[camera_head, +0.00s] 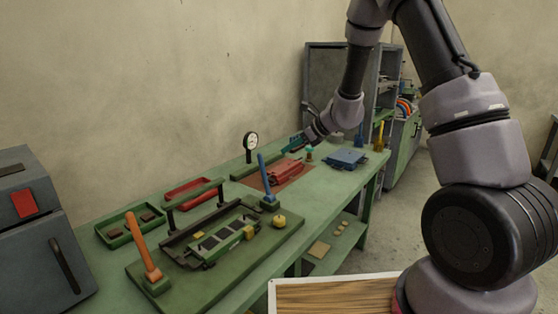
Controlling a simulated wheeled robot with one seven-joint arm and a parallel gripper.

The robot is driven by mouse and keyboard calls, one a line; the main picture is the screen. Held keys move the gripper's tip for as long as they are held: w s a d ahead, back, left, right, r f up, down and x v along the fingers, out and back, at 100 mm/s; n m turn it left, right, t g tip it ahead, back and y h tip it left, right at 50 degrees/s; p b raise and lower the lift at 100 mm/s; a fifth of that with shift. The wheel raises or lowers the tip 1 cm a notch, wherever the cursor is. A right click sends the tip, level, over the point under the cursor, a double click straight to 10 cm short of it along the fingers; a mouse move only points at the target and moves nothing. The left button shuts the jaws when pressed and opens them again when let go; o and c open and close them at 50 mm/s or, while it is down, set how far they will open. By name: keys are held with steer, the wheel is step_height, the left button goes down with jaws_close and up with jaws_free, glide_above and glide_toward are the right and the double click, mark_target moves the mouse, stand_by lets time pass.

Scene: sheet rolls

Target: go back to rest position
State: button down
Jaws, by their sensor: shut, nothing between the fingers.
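My arm reaches from the right edge over the top and down to the back part of the green workbench (318,205). My gripper (288,149) is small in the view, above the bench and close to a red block-like device (285,172) on a reddish mat. The fingertips are too small to make out clearly, but no object shows held in them. I cannot tell how high the gripper is above the bench.
A green fixture with an orange lever (146,246) and a blue lever (262,173) stands at the front. A round dial gauge (250,141) stands behind. A blue device (346,158) sits near the right edge. Grey shelving (327,75) stands beyond.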

steer(key=s+d+r+n+h, duration=0.1)
steer(key=s+d+r+n, duration=0.3)
steer(key=s+r, duration=0.5)
steer(key=s+d+r+n, duration=0.2)
steer(key=s+r+n, duration=0.4)
steer(key=r, duration=0.4)
steer(key=s+d+r+n+t+h, duration=0.1)
steer(key=s+d+r+n+h, duration=0.1)
steer(key=s+d+n, duration=0.3)
steer(key=s+d+r+n+t+h, duration=0.1)
steer(key=s+d+r+n+h, duration=0.2)
steer(key=s+d, duration=0.3)
steer(key=s+n, duration=0.1)
steer(key=s, duration=0.4)
steer(key=shift+s+r+n+h, duration=0.15)
steer(key=shift+s+n+h, duration=0.25)
steer(key=shift+d, duration=0.1)
